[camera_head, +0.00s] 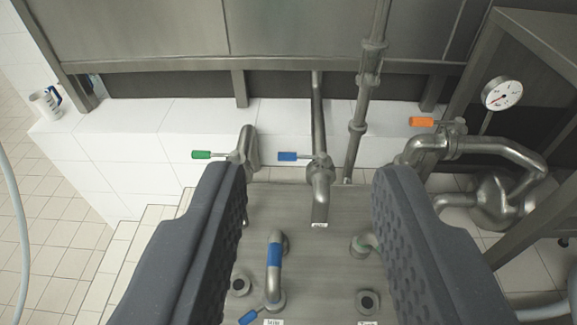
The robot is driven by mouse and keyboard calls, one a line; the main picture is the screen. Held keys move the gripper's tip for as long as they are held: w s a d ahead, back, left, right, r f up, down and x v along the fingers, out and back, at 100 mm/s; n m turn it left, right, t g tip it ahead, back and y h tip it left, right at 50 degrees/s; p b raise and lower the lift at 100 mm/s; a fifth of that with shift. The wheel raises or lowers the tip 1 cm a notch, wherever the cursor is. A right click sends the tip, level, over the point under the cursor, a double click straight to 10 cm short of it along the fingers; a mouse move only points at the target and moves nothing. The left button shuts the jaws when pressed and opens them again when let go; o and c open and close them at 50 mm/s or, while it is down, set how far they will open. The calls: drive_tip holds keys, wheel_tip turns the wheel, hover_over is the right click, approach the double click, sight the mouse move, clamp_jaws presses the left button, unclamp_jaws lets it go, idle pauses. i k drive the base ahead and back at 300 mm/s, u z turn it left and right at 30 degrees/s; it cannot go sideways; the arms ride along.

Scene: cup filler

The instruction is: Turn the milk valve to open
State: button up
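My gripper (311,178) is open and empty, its two dark padded fingers wide apart on either side of the picture's middle. Between and beyond the fingertips is a steel valve pipe with a blue handle (288,156) pointing left and a small label (319,225) under its spout, too small to read surely. A second blue handle (250,317) is low in the picture, at a bent pipe with a blue band (274,255). The label by it (273,321) is cut by the bottom edge and may read milk. I cannot tell for sure which is the milk valve.
A green-handled valve (202,154) is just beyond my left fingertip. An orange-handled valve (423,121) and a pressure gauge (502,93) are at the right. A white mug (46,103) stands on the tiled ledge at the far left. Steel pipes and a steel frame limit room at right.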

sight(322, 157)
drive_tip(key=z, duration=2.15)
drive_tip(key=k, duration=0.95)
drive_tip(key=u, duration=1.8)
drive_tip(key=i, duration=1)
